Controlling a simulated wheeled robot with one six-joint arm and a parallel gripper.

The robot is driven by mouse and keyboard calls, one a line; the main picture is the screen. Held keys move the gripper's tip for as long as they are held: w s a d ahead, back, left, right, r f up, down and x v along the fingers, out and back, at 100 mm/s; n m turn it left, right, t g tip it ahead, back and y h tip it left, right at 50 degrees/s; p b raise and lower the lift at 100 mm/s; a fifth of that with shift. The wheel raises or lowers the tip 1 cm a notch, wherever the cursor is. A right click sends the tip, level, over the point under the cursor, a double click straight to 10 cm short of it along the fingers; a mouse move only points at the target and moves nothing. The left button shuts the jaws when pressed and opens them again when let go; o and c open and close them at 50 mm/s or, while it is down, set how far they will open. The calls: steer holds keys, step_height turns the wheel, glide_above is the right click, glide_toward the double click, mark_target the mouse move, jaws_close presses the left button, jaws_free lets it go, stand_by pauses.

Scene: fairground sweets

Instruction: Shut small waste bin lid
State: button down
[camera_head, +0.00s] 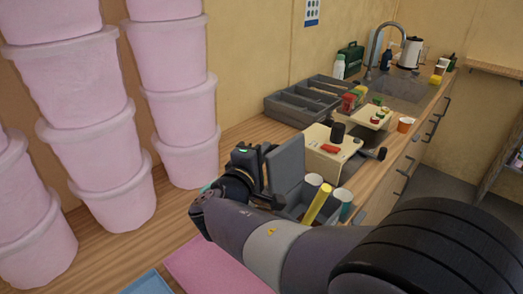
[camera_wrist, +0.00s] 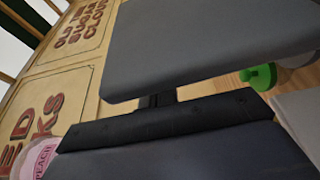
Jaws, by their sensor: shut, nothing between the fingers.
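The small waste bin's grey lid (camera_head: 287,165) stands upright in the head view, so the bin is open. A grey rim (camera_head: 290,211) shows low beside it, and my arm hides most of what is below. My gripper (camera_head: 257,166) is shut and empty, close against the left side of the lid; I cannot tell whether it touches. In the wrist view a broad grey panel, apparently the lid (camera_wrist: 210,45), fills the top. Dark parts of my gripper fill the bottom.
Stacked pink tubs (camera_head: 176,100) stand left on the counter. Cups and a yellow tube (camera_head: 317,204) stand close right of the lid. Behind are a cream box (camera_head: 325,160) and a grey divided tray (camera_head: 302,100). A green-capped item (camera_wrist: 259,77) shows in the wrist view.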

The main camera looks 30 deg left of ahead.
mark_target(288, 161)
steer(key=shift+d+f+b, duration=0.1)
steer(key=shift+d+b, duration=0.1)
steer(key=shift+b, duration=0.9)
steer(key=d+m+b, duration=0.1)
steer(key=b, duration=0.3)
steer(key=d+m+t+b, duration=0.1)
steer(key=m+b, duration=0.1)
steer(key=b, duration=0.3)
steer(key=s+d+r+m+b, duration=0.1)
steer(key=b, duration=0.4)
steer(key=shift+d+m+t, duration=0.3)
steer(key=shift+d, duration=0.05)
steer(key=m+b, duration=0.2)
steer(key=b, duration=0.1)
steer(key=d+m+t+h+b, duration=0.1)
steer(key=m+b, duration=0.1)
steer(key=b, duration=0.1)
steer(key=s+d+m+h+b, duration=0.1)
steer(key=m+b, duration=0.1)
steer(key=b, duration=0.2)
steer(key=shift+d+r+m+t, duration=0.1)
steer(key=shift+d+m+t, duration=0.15)
steer(key=shift+m+t, duration=0.05)
steer(key=d+m+b, duration=0.1)
steer(key=m+b, duration=0.1)
steer(key=b, duration=0.1)
steer(key=shift+s+d+r+h+b, duration=0.1)
steer(key=shift+r+h+b, duration=0.05)
steer(key=shift+h+b, duration=0.25)
